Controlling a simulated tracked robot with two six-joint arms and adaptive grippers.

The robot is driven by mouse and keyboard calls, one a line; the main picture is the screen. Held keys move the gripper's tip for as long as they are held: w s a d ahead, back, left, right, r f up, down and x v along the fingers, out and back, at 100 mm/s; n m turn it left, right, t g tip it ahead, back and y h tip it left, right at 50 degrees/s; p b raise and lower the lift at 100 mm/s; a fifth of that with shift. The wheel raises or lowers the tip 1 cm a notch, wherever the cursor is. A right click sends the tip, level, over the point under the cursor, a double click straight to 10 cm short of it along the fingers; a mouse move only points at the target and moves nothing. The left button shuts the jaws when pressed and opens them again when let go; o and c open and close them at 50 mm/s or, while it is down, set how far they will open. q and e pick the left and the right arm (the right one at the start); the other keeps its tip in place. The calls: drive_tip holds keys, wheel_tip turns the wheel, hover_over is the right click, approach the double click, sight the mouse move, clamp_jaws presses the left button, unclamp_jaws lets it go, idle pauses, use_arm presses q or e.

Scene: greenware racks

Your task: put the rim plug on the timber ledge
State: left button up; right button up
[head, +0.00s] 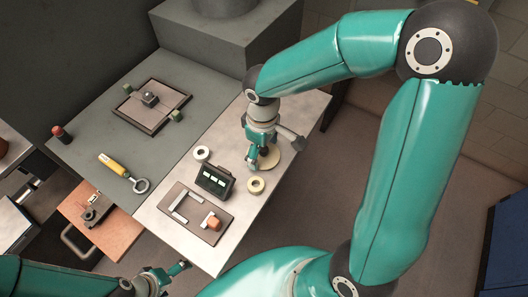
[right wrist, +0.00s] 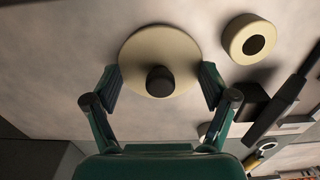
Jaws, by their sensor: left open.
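A cream round disc with a dark knob in its middle lies on the pale table; I take it to be the rim plug (head: 271,164), and it also shows in the right wrist view (right wrist: 135,55). My right gripper (head: 257,163) is over it, with its open fingers (right wrist: 160,85) on either side of the knob. I cannot tell whether the fingers touch the disc. The orange-brown board at the left, probably the timber ledge (head: 122,224), bears a dark metal piece. My left gripper (head: 170,275) is open and empty at the bottom, away from the disc.
A brown tray (head: 188,227) holds pale bars and an orange block. A yellow-handled tool (head: 112,164) and a framed tray (head: 151,128) lie on the grey table.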

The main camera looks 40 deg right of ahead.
drive_tip(key=c, duration=0.5)
drive_tip(key=shift+s, duration=0.2)
drive_tip(key=shift+c, duration=0.9)
drive_tip(key=shift+c, duration=0.6)
